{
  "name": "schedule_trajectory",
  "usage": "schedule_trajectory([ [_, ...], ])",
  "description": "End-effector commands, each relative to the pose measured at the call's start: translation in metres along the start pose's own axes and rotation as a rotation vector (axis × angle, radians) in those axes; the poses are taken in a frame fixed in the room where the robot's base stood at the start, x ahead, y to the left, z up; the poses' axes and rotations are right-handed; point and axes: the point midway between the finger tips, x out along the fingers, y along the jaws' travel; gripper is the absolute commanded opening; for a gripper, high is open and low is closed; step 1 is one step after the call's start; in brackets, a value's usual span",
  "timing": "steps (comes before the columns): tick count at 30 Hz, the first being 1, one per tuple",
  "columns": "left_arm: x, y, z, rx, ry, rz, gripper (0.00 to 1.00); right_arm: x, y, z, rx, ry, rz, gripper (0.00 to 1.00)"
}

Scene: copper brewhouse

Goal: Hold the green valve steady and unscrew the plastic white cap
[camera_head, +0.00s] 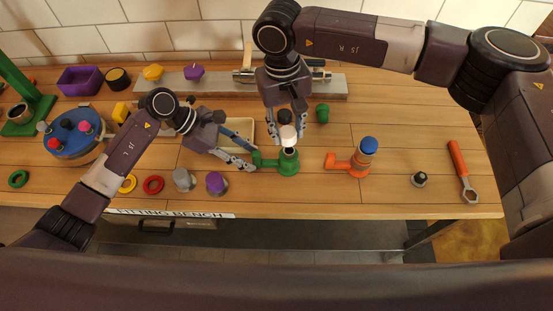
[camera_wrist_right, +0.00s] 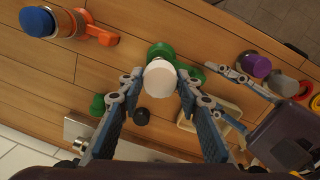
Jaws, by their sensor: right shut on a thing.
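The green valve (camera_head: 288,160) stands upright near the bench's front, its side arm pointing left. The white cap (camera_head: 288,134) is over the valve's top, with a pale part showing under it; I cannot tell whether they still touch. My right gripper (camera_wrist_right: 160,78) comes from above and is shut on the white cap (camera_wrist_right: 160,80), one finger on each side. The green valve (camera_wrist_right: 160,51) shows behind the cap in the right wrist view. My left gripper (camera_head: 251,159) has its fingers apart, tips at the end of the valve's side arm; contact is unclear.
An orange valve with a blue cap (camera_head: 369,146) stands to the right, with a black-topped part (camera_head: 419,179) and an orange-handled wrench (camera_head: 459,160) beyond. A beige tray (camera_head: 248,129) lies behind my left gripper. A purple-topped part (camera_head: 216,183) stands close in front.

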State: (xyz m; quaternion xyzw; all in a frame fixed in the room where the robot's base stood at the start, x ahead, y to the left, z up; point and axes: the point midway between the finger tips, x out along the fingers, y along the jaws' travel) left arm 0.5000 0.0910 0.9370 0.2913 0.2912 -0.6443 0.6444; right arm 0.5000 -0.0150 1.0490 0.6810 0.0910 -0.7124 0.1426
Motion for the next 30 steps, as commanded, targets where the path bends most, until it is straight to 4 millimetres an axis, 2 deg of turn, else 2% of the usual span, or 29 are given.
schedule_trajectory([
  [8,-0.007,0.001,-0.001,0.0,0.003,0.002,0.36,0.0,0.0,0.0,0.0,0.0,0.0,0.0],
  [11,-0.022,0.001,-0.001,0.002,0.004,0.004,0.36,0.0,0.0,0.0,0.0,0.0,0.0,0.0],
  [21,-0.093,0.001,-0.001,0.001,0.003,0.003,0.36,0.0,0.0,0.0,0.0,0.0,0.0,0.0],
  [25,-0.11,0.001,-0.001,0.0,0.002,0.002,0.36,0.0,0.0,0.0,0.0,0.0,0.0,0.0],
  [30,-0.119,0.0,0.0,0.0,0.001,0.0,0.36,0.0,0.0,0.0,0.0,0.0,0.0,0.0],
])
